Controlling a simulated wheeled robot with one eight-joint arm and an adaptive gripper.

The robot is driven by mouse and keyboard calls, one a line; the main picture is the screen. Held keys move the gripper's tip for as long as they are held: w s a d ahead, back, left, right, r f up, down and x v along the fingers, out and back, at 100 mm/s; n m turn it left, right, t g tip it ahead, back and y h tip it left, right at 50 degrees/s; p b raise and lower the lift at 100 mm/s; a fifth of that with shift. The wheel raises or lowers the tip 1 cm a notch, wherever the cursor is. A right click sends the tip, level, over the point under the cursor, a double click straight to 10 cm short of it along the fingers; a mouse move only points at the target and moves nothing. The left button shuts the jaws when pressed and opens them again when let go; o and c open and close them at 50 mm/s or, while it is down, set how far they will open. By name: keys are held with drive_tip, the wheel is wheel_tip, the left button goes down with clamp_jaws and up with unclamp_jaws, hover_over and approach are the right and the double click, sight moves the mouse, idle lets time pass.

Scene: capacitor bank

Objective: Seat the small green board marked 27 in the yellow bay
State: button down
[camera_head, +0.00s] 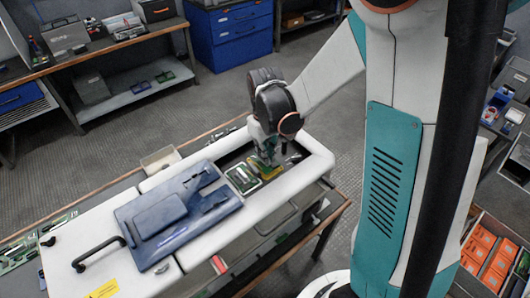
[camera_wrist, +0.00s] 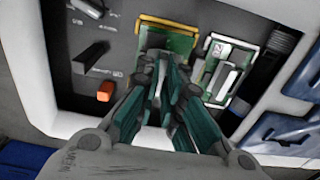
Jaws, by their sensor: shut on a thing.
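My gripper (camera_wrist: 163,66) reaches down over the yellow bay (camera_wrist: 168,23) and is shut on a green board (camera_wrist: 182,46), whose lower part the fingers hide. The board lies within the outline of the yellow frame; I cannot tell how deep it sits, and no number on it is readable. In the head view my gripper (camera_head: 267,152) is above the yellow bay (camera_head: 268,174) in the recess of the white cabinet. A white-framed bay (camera_wrist: 206,46) just to the right holds another green board (camera_wrist: 219,75) with a pale label.
Left of the yellow bay are a dark knob (camera_wrist: 90,57) and an orange button (camera_wrist: 105,91) on the grey panel. A pale tray (camera_head: 160,160) stands at the cabinet's back edge.

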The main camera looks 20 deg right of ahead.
drive_tip(key=shift+f+b, duration=0.75)
drive_tip(key=shift+f, duration=0.05)
idle(0.4)
drive_tip(key=c, duration=1.7)
unclamp_jaws()
drive_tip(key=shift+o, duration=0.2)
drive_tip(key=shift+r, duration=0.1)
wheel_tip(320, 180, up, 12)
drive_tip(key=shift+s+f+m+t+b, duration=0.55)
drive_tip(key=shift+s+t+b, duration=0.85)
drive_tip(key=shift+s, duration=1.05)
drive_tip(key=shift+s+f+m+t+b, duration=0.55)
drive_tip(key=shift+s+t+b, duration=0.45)
drive_tip(key=shift+s+b, duration=1.1)
drive_tip(key=shift+s+f+m+t+b, duration=0.4)
drive_tip(key=shift+s+m+t+b, duration=0.55)
drive_tip(key=shift+s, duration=1.9)
